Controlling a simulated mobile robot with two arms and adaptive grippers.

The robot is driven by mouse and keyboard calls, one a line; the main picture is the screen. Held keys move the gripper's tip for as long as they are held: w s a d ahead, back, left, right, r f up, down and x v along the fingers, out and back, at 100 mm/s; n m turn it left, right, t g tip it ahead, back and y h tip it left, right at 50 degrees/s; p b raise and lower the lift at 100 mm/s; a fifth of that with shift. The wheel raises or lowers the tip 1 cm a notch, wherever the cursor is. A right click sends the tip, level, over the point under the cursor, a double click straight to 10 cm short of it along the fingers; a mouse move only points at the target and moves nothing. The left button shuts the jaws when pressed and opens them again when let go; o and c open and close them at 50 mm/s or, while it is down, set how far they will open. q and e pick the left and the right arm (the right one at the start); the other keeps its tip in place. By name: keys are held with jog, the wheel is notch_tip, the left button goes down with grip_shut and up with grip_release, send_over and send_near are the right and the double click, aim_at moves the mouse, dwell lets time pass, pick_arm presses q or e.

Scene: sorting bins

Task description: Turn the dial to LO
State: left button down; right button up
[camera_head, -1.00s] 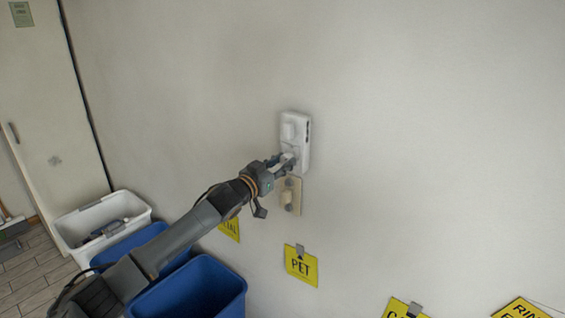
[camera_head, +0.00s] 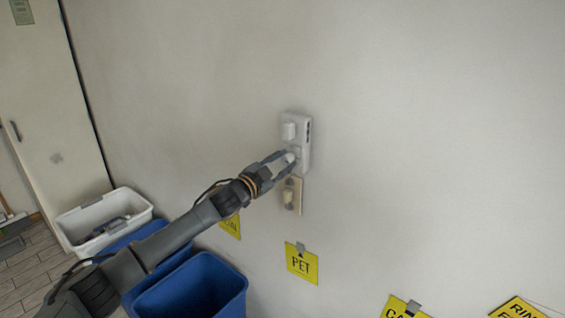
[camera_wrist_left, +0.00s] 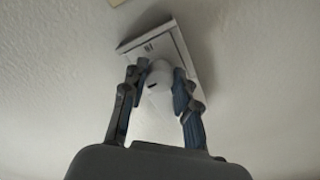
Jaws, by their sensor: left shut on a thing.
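A white control unit (camera_head: 305,150) is fixed to the wall, with a white block-like part (camera_head: 288,131) on its upper half. The round white dial (camera_wrist_left: 160,73) is on the unit's lower half and has a small dark mark. My left gripper (camera_head: 287,160) is shut on the dial, with one finger on each side of it; it also shows in the left wrist view (camera_wrist_left: 160,82). In the head view the fingers partly cover the dial. Printing on the plate is too small to read, so I cannot tell the dial's setting. My right gripper is not in view.
A beige wall plate (camera_head: 297,205) with a small knob sits just below the unit. Yellow signs, one reading PET (camera_head: 302,263), hang lower on the wall. Blue bins (camera_head: 236,298) and a white bin (camera_head: 75,226) stand at lower left. The wall right of the unit is clear.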

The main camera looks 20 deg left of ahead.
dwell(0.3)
pick_arm(q)
jog(key=c, duration=1)
grip_release()
jog(key=shift+s+a+f, duration=0.15)
jog(key=shift+s+a, duration=0.05)
jog(key=shift+s, duration=0.4)
jog(key=v, duration=1)
jog(key=shift+s+a, duration=0.1)
jog(key=shift+s, duration=0.25)
jog(key=shift+f, duration=0.1)
